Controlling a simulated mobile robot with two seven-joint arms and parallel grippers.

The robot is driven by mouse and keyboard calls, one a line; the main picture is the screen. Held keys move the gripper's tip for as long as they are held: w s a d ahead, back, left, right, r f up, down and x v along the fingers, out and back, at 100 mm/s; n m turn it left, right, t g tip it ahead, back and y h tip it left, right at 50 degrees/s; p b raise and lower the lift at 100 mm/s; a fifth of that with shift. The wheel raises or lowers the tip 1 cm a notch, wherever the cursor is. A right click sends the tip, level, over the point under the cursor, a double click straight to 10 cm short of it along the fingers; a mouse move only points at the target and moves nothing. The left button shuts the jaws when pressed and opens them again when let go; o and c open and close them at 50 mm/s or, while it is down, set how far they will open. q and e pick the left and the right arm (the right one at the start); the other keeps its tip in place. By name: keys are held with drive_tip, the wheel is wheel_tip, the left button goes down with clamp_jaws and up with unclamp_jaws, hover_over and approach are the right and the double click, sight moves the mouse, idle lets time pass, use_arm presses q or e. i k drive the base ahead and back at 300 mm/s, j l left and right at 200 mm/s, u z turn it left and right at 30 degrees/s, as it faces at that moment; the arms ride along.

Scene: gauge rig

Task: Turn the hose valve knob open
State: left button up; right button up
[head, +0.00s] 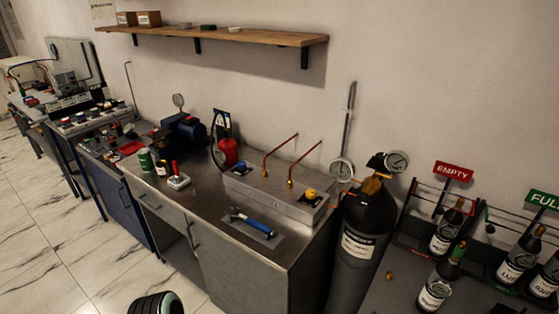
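A steel box (275,196) stands on the metal bench, with two copper pipes rising from it. A blue knob (239,167) sits on its left part and a yellow knob (310,194) on its right part, each on a dark plate. I cannot tell which is the hose valve knob, or how far either is turned. A black cylinder (361,245) with a brass valve (376,182) and a round gauge (397,162) stands to the right of the bench. Neither of my grippers shows; a dark rounded part with a pale ring at the bottom edge seems to be mine.
A blue-handled tool (253,222) lies on the bench front. A red canister (228,152), a green can (145,160) and a blue pump (187,131) stand further left. Bottles (447,232) sit in racks at right under EMPTY and FULL signs. The floor before the bench is clear.

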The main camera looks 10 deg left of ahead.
sight(241, 165)
drive_tip(key=j+z, duration=0.2)
drive_tip(key=z, duration=0.25)
drive_tip(key=j+z, duration=0.25)
drive_tip(key=z, duration=0.15)
drive_tip(key=j+z, duration=0.2)
drive_tip(key=z, duration=0.25)
drive_tip(key=k+j+z, duration=0.3)
drive_tip(key=j, duration=0.15)
drive_tip(key=k+j+z, duration=0.35)
drive_tip(key=i+j, duration=0.1)
